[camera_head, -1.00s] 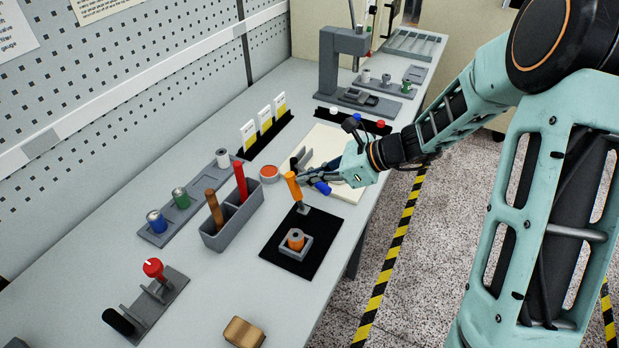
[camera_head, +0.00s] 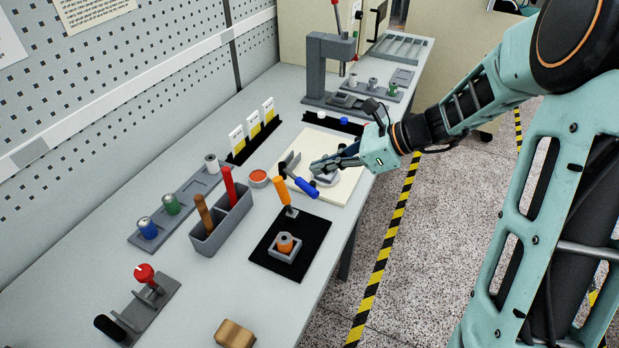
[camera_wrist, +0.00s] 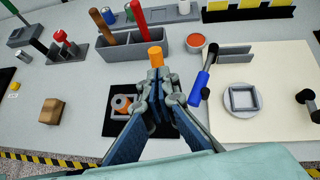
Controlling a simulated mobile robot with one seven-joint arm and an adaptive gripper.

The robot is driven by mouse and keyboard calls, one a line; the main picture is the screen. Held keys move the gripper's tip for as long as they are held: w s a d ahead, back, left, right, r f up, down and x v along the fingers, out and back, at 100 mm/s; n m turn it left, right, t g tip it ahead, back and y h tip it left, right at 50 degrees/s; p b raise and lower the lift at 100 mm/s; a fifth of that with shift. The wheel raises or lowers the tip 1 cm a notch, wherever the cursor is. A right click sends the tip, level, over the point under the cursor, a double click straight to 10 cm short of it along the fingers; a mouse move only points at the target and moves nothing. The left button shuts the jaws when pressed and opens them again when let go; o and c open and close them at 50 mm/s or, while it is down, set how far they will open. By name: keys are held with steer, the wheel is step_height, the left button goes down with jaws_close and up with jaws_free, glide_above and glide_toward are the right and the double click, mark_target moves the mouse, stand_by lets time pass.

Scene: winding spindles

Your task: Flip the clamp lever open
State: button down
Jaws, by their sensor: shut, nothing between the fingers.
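The lever with the orange handle (camera_head: 282,191) stands nearly upright, leaning slightly, at the far edge of a black mat (camera_head: 263,257). On the mat, a grey square holder (camera_head: 274,259) contains a copper-coloured part (camera_head: 285,243). My gripper (camera_head: 315,167) is shut and empty above the cream board, right of the orange handle and apart from it in the head view. In the wrist view, the orange handle's end (camera_wrist: 155,56) shows just beyond my closed fingertips (camera_wrist: 159,84). The fingers hide the rest of the lever there.
A blue-handled crank (camera_head: 306,187) and a round grey part with a square frame (camera_wrist: 242,100) are on the cream board (camera_head: 344,191). A grey bin (camera_head: 223,222) with brown and red handles stands left. A red-knobbed fixture (camera_head: 145,273) and wooden block (camera_head: 235,334) are nearer.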

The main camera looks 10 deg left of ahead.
steer(key=shift+d+r, duration=0.6)
steer(key=shift+r, duration=0.3)
steer(key=shift+d+r, duration=0.55)
steer(key=shift+r, duration=0.35)
